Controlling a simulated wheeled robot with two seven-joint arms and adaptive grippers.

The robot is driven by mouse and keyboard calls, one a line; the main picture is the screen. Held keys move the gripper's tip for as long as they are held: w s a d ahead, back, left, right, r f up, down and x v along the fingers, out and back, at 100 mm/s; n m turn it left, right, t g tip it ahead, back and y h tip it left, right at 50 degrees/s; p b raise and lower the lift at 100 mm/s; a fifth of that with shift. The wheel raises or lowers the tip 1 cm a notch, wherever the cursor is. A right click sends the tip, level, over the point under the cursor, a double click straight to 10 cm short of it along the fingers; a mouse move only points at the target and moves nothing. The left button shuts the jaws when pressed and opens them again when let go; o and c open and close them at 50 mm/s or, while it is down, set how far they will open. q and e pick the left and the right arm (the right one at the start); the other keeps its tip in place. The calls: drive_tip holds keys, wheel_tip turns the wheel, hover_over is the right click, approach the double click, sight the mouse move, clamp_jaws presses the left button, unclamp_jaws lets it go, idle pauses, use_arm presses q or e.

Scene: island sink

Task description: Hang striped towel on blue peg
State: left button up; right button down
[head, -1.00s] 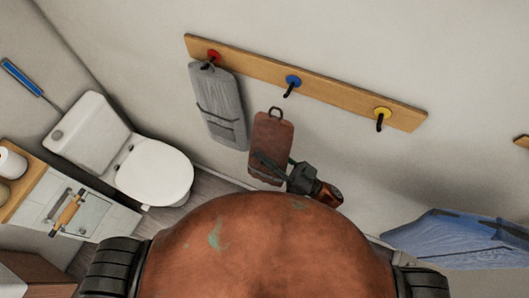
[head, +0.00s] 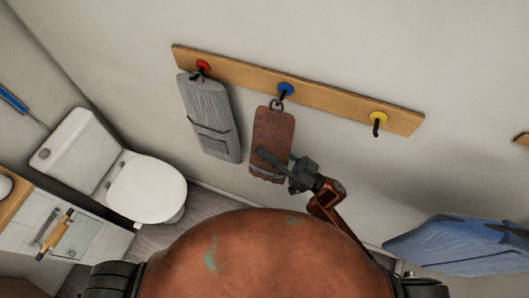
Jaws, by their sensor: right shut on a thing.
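A reddish-brown towel (head: 272,133) hangs upright in front of the wall below the blue peg (head: 285,90); faint bands show near its lower end. My right gripper (head: 275,163) is shut on this towel at its lower part, reaching in from the right. The towel's dark top loop (head: 277,104) meets the blue peg's black hook in the picture; I cannot tell whether the loop is around it. My left gripper is not in view.
A wooden rail (head: 330,99) carries the pegs. A grey towel (head: 209,118) hangs from the red peg (head: 203,65), left of the brown one. The yellow peg (head: 378,118) is empty. A toilet (head: 145,190) stands at left; blue cloth (head: 460,243) lies at lower right.

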drive_tip(key=shift+w+d+f+b, duration=0.1)
drive_tip(key=shift+w+d+b, duration=0.1)
drive_tip(key=shift+w, duration=0.2)
drive_tip(key=shift+w+d+b, duration=0.1)
drive_tip(key=shift+w+b, duration=0.1)
drive_tip(key=shift+w, duration=0.15)
drive_tip(key=shift+w+d+f, duration=0.15)
drive_tip(key=shift+w+f, duration=0.2)
drive_tip(key=shift+w, duration=0.2)
drive_tip(key=c, duration=1.5)
unclamp_jaws()
drive_tip(key=shift+c, duration=0.2)
drive_tip(key=shift+f, duration=0.1)
